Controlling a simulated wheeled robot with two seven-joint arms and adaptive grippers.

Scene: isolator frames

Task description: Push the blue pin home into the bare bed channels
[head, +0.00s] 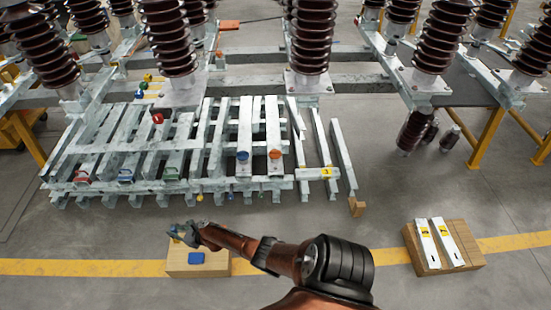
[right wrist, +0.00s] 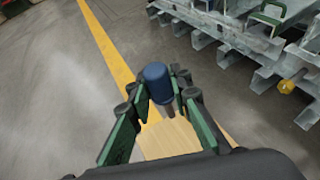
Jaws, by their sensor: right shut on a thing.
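The blue pin (right wrist: 157,82) has a rounded blue head and a grey metal shank, pointing down in the right wrist view. My right gripper (head: 183,235) is shut on it; the green fingers stand on either side of the pin. It is above a wooden block (head: 215,262) on the floor, in front of the steel bed. In the head view the gripper hides the pin. The galvanised bed (head: 100,150) has rows of parallel channels; I cannot tell which are the bare ones. My left gripper is not in view.
A blue patch (head: 197,258) marks the wooden block. Another wooden block (head: 458,266) carries two white bars at right. Brown insulators (head: 312,40) stand behind the bed.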

